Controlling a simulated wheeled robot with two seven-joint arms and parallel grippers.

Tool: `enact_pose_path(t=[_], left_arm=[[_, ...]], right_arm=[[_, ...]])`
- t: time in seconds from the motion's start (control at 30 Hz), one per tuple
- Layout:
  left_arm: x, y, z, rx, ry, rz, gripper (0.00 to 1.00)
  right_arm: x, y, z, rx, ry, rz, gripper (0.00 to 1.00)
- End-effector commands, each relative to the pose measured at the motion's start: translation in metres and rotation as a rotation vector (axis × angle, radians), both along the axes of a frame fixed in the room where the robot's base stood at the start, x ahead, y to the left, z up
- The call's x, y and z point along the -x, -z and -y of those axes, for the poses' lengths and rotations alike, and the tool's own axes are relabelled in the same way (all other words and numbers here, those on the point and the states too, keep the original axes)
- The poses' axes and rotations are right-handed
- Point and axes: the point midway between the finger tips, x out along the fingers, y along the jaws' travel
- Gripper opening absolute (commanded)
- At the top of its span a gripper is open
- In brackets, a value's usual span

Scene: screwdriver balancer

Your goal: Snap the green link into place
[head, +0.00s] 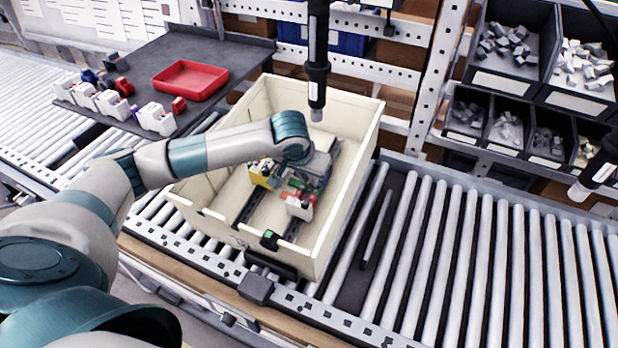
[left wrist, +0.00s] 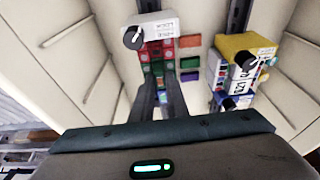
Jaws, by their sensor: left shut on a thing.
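A cream box (head: 352,165) stands on the roller conveyor with two dark rails on its floor. My left gripper (left wrist: 160,74) reaches down inside it, its fingers nearly together on a green link (left wrist: 157,67). The link is at the edge of a red block (left wrist: 155,50), beside a white module with a black knob (left wrist: 150,32). I cannot tell whether the link is seated. The white module also shows in the head view (head: 299,206). A yellow-topped module (left wrist: 245,44) stands to the right in the wrist view. My right gripper is out of view.
A black screwdriver (head: 317,75) hangs over the box; another tool (head: 598,170) hangs at the right. A red tray (head: 189,80) and several white modules (head: 157,119) sit on the dark table at the left. Bins of grey parts (head: 507,45) stand at the back right. The right rollers are mostly clear.

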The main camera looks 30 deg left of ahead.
Motion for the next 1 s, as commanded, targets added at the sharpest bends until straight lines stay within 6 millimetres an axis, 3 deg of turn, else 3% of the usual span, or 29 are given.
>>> enact_pose_path(t=[1.0], left_arm=[[0.0003,0.0039,0.0,0.0,0.001,-0.002,0.0]], right_arm=[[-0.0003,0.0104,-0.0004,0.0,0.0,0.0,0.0]])
